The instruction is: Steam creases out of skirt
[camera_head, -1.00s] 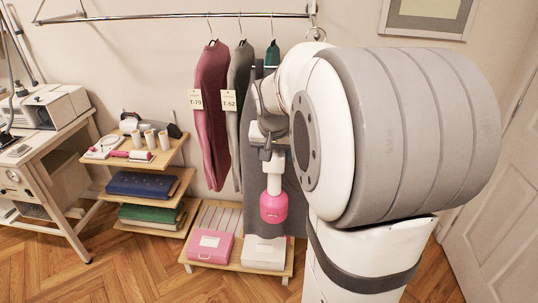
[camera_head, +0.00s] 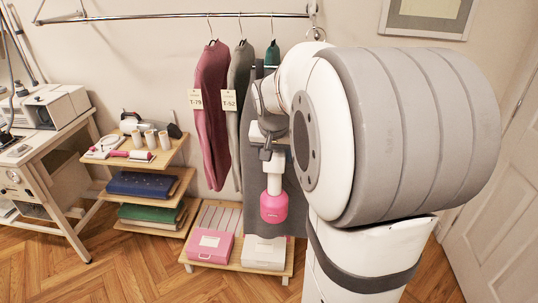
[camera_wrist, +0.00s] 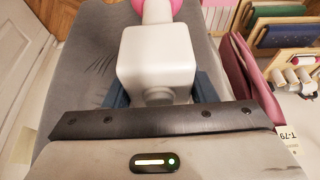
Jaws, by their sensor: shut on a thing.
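The dark grey skirt (camera_head: 297,212) hangs at the right of the rail, partly hidden behind my arm in the head view. In the wrist view its cloth (camera_wrist: 85,58) fills the upper left, with fine creases left of the steamer. The steamer has a white body (camera_wrist: 157,58) and a pink lower part (camera_head: 273,207), and hangs upright in front of the skirt. My gripper (camera_wrist: 160,92) is shut on the steamer, with a blue finger on each side. Whether the steamer touches the cloth cannot be told.
A maroon garment (camera_head: 211,110) tagged T-79 and a grey one (camera_head: 239,90) tagged T-52 hang just left. A low shelf below holds a pink box (camera_head: 210,245) and a white box (camera_head: 264,252). Stepped shelves (camera_head: 172,150) stand left; a door (camera_head: 495,210) is at right.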

